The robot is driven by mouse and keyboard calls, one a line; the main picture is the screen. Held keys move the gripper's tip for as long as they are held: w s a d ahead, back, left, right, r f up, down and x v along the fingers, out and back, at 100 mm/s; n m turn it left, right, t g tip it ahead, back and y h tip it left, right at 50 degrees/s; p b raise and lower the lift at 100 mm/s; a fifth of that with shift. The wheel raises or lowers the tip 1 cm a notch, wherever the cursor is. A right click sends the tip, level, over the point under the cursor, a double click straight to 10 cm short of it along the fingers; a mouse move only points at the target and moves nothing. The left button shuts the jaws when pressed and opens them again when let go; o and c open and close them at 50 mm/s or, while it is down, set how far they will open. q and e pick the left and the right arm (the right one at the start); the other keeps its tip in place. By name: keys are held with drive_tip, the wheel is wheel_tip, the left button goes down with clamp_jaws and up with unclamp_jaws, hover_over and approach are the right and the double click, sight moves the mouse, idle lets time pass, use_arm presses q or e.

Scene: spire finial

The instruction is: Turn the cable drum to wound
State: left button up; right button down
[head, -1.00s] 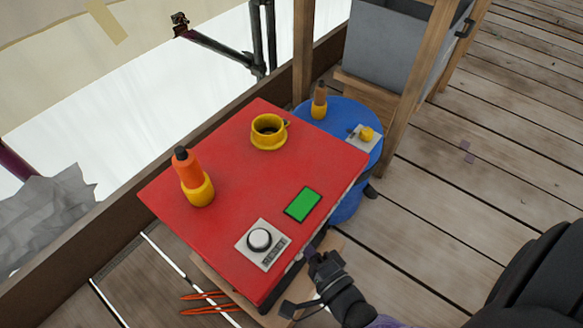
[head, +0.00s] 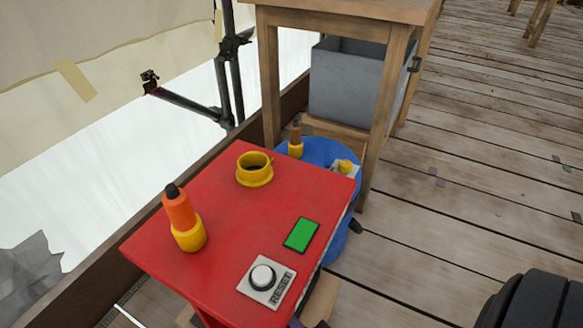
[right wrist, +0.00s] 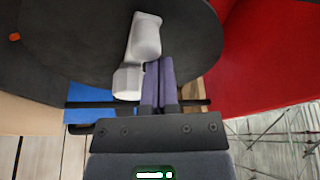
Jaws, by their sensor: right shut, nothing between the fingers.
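In the right wrist view a large black round disc (right wrist: 70,45), which looks like the cable drum, fills the upper left. A light grey crank-like handle (right wrist: 146,38) stands on it, and a small orange mark (right wrist: 14,37) shows near its left side. My right gripper (right wrist: 160,62) has its two purple fingers shut together, with nothing between them. The fingertips are just right of the handle; I cannot tell whether they touch it. The disc's face is not seen in the head view. My left gripper is not in view.
A red-topped box (head: 215,225) carries an orange-and-yellow handle (head: 184,220), a yellow cup (head: 254,170), a green panel (head: 301,235) and a RESET button (head: 263,277). Behind it are a blue round piece (head: 320,150), a wooden stand (head: 268,75) and a grey bin (head: 350,85).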

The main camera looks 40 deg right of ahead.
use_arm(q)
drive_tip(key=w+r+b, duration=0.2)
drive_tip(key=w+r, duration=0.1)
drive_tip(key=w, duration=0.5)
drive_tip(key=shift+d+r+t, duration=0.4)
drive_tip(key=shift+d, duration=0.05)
use_arm(e)
wheel_tip(320, 180, down, 7)
drive_tip(key=n+t+y, duration=0.1)
drive_tip(key=n, duration=0.4)
drive_tip(key=shift+a+r, duration=0.2)
drive_tip(key=shift+a, duration=0.05)
drive_tip(key=shift+s+f, duration=0.1)
drive_tip(key=shift+f, duration=0.05)
